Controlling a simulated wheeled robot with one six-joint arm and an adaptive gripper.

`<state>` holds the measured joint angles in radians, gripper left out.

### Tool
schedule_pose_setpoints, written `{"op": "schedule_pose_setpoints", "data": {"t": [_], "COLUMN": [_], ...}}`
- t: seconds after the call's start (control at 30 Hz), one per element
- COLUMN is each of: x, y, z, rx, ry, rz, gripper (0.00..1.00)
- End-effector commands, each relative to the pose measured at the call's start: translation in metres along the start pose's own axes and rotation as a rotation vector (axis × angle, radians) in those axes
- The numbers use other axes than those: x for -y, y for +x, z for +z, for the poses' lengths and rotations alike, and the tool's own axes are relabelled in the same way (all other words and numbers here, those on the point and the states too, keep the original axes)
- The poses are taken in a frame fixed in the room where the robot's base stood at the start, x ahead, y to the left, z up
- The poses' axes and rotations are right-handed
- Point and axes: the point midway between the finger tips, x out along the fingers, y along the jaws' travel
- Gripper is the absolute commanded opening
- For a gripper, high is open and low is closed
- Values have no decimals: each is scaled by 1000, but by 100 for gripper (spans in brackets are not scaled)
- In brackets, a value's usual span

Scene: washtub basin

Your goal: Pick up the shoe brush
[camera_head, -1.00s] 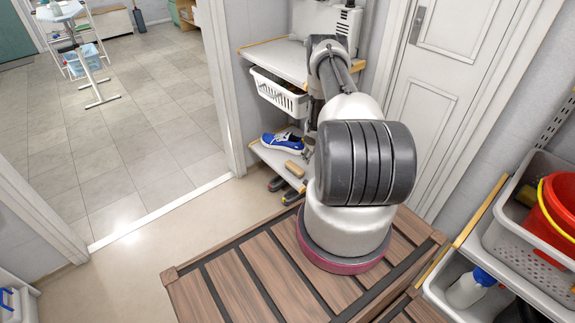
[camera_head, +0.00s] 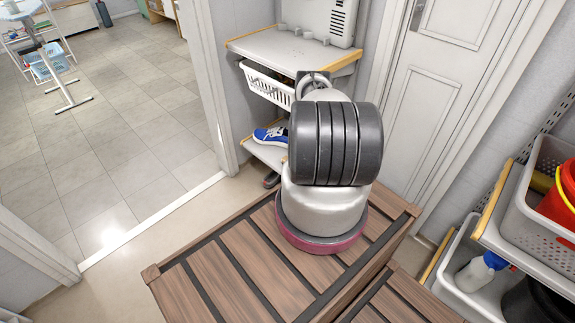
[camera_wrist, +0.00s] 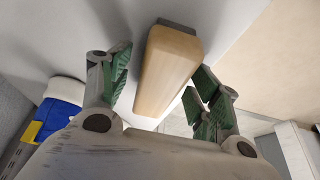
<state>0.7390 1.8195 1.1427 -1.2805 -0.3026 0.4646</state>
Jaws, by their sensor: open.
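The shoe brush (camera_wrist: 168,68) is a pale wooden block with a grey strip along its far end, on a light grey shelf surface in the wrist view. My gripper (camera_wrist: 160,88) is open, with its green-padded fingers on either side of the brush. A gap shows between the brush and the left finger; the right finger is close to its edge, and I cannot tell whether they touch. In the head view, the brush and my gripper are hidden behind my arm.
A blue and white shoe (camera_head: 268,135) lies on the lower shelf, left of my arm; it also shows in the wrist view (camera_wrist: 58,115). A white basket (camera_head: 267,86) hangs above it under the upper shelf (camera_head: 290,55). A wooden slatted platform (camera_head: 235,270) fills the foreground.

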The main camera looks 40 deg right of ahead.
Motion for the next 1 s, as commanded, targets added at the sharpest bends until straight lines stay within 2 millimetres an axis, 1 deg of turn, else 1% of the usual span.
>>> {"op": "schedule_pose_setpoints", "data": {"t": [0.13,0.27,0.3,0.37,0.4,0.47,0.5,0.77,1.0], "x": [0,0,0,0,0,0,0,0,4], "y": [0,0,0,0,0,-1,-1,-2,-9], "z": [0,-1,-1,-1,-1,-1,-1,-2,-16], "rx": [0,0,0,0,0,0,0,-1,-1], "ry": [0,0,0,0,0,0,0,0,-2], "rz": [0,0,0,0,0,1,1,1,0], "gripper": [62,39,32,21,13,12,8,8,7]}}
